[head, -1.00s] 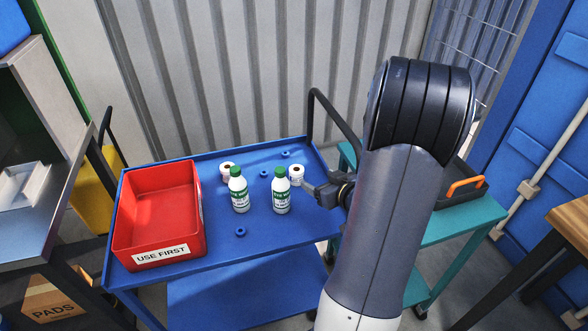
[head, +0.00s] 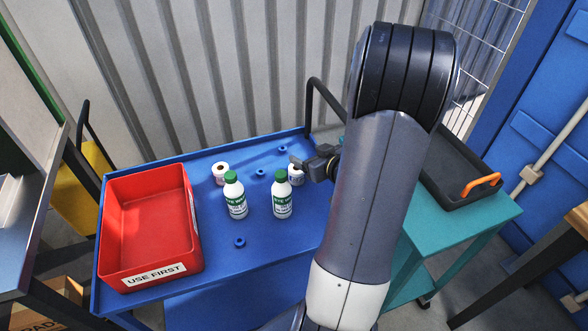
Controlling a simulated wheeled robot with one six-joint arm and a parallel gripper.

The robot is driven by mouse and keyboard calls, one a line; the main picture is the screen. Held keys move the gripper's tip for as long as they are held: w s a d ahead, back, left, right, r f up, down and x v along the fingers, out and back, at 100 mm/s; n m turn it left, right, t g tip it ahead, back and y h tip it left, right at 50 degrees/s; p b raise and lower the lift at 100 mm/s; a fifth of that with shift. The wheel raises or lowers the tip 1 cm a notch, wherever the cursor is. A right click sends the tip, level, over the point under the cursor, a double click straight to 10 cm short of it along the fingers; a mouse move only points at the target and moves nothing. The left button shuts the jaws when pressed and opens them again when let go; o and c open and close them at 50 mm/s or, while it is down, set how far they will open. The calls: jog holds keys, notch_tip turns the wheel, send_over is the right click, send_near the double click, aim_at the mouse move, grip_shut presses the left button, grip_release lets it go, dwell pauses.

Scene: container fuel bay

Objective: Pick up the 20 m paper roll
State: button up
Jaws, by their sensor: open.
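Two small white paper rolls are on the blue cart (head: 270,238). The left roll (head: 220,171) stands behind the left bottle, its dark core hole showing. The right roll (head: 296,180) stands behind the right bottle. I cannot read a length on either, so I cannot tell which is the 20 m roll. My gripper (head: 303,163) is open, with its fingers at the top of the right roll, partly hiding it. I cannot tell whether they touch it or are around it.
Two white bottles with green caps, the left one (head: 235,197) and the right one (head: 282,196), stand in front of the rolls. Several blue rings (head: 240,242) lie on the cart. A red "USE FIRST" bin (head: 155,274) fills its left end. A dark tray (head: 465,190) sits on a teal cart.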

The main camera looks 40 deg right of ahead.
jog(key=f, duration=0.1)
jog(key=b, duration=1)
send_near(300, 171)
jog(key=x, duration=0.4)
jog(key=shift+w+a+f, duration=0.1)
jog(key=shift+a+f, duration=0.2)
jog(key=shift+f, duration=0.2)
jog(key=x, duration=0.7)
jog(key=shift+w+d+r, duration=0.3)
jog(key=shift+w+r, duration=0.05)
jog(key=shift+c, duration=0.2)
jog(key=c, duration=1)
